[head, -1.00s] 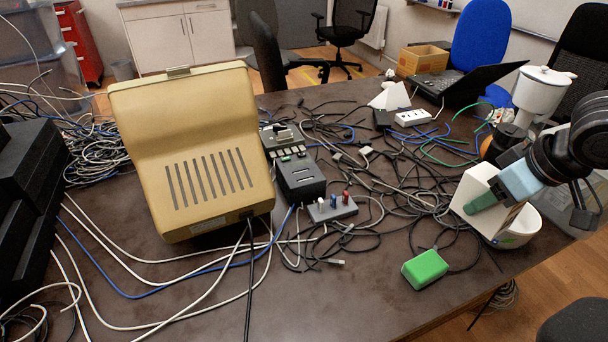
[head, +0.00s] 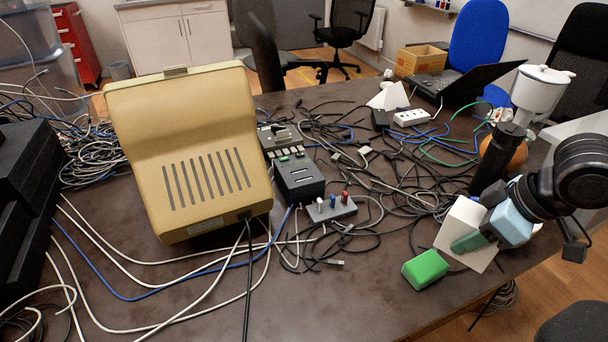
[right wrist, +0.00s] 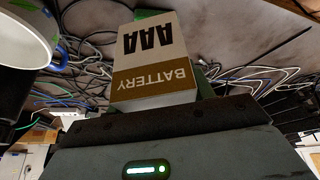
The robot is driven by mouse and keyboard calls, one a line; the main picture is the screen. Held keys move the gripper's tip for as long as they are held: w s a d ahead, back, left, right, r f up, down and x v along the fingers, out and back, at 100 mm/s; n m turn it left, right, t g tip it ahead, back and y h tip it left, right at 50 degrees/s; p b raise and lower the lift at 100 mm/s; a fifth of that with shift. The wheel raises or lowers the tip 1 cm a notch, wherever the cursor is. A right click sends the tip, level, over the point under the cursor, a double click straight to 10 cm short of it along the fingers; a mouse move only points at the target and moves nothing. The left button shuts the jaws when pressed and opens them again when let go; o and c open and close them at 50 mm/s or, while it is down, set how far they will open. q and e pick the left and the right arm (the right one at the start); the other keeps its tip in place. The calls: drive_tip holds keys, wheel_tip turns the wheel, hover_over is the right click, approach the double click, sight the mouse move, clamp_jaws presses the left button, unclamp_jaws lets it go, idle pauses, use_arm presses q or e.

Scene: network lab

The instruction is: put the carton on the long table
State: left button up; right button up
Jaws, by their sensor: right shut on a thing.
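The carton (head: 462,230) is a small white box held by my right gripper (head: 470,243) at the right part of the long table in the head view. The right wrist view shows its face (right wrist: 152,55) with "BATTERY AAA" on white and brown. The gripper is shut on it. The carton is tilted in the head view, and I cannot tell whether its lower edge touches the table. The long table (head: 340,295) has a dark brown top. My left gripper is not in view.
A green block (head: 425,268) lies just left of the carton. An open laptop (head: 470,85) stands at the back. The front middle is mostly bare.

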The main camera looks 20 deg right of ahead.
drive_tip(key=s+a+f+n+g+y, duration=0.1)
drive_tip(key=s+a+f+n, duration=0.1)
drive_tip(key=a, duration=0.4)
drive_tip(key=s+a+f+n+g+y+b, duration=0.1)
drive_tip(key=s+a+f+n, duration=0.2)
drive_tip(key=a+f+n, duration=0.2)
drive_tip(key=shift+a+f+n+b, duration=0.2)
drive_tip(key=shift+a+n+b, duration=0.1)
drive_tip(key=shift+a+n, duration=0.45)
drive_tip(key=a, duration=0.1)
drive_tip(key=w+a+b, duration=0.1)
drive_tip(key=a, duration=0.1)
drive_tip(key=shift+w+a+f+b, duration=0.1)
drive_tip(key=shift+w+f+b, duration=0.1)
drive_tip(key=shift+w+b, duration=0.15)
drive_tip(key=w+a, duration=0.2)
drive_tip(key=a, duration=0.1)
drive_tip(key=w+a, duration=0.1)
drive_tip(key=a, duration=0.3)
drive_tip(key=w+a+f, duration=0.1)
drive_tip(key=w+a, duration=0.1)
drive_tip(key=a, duration=0.2)
drive_tip(key=shift+w, duration=0.35)
drive_tip(key=shift+f+g+b, duration=0.3)
drive_tip(key=shift+f+b, duration=0.55)
drive_tip(key=shift+f, duration=1)
